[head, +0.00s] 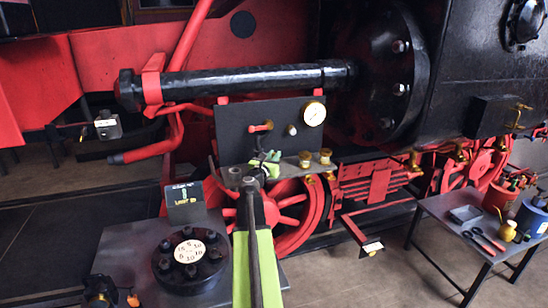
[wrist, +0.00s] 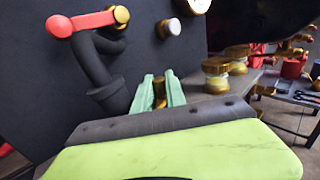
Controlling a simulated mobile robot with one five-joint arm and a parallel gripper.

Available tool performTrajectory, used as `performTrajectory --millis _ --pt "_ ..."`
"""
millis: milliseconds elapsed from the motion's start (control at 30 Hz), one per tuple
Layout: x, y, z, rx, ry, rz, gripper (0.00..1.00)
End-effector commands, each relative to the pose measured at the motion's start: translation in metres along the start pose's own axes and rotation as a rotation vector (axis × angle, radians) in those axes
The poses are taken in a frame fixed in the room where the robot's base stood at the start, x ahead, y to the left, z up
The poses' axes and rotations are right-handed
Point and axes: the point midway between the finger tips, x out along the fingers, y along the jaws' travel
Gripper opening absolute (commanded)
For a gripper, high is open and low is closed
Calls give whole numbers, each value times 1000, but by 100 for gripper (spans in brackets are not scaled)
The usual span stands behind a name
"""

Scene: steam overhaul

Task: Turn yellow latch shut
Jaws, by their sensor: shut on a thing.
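My gripper (wrist: 160,92) has pale green fingers, closed on a small brass-yellow piece (wrist: 160,96) in front of the dark panel. Only part of that piece shows between the fingers, so I cannot tell its full shape or how far it is turned. It is the only yellow piece at the fingers and may be the latch. In the head view my gripper (head: 266,160) is at the lower edge of the dark panel (head: 235,150), where my arm and fingers hide the held piece.
A red lever (wrist: 85,22) on a brass hub sits upper left of the fingers, above a dark bent pipe (wrist: 92,65). A white knob (wrist: 169,27) and a gauge (head: 313,114) are on the panel. Brass caps (wrist: 215,75) stand close on the right. A tool table (head: 455,228) stands farther right.

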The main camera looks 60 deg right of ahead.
Motion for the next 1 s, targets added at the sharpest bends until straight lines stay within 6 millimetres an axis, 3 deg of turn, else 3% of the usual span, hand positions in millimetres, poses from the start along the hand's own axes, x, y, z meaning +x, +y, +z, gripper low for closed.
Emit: performTrajectory --millis 267,300,433,1000 --pt "1 0 1 -2 -1 0 0" --pt "1 0 1 -2 -1 0 20" --pt "1 0 1 -1 -1 1 37" --pt "-2 -2 0 0 0 61 38"
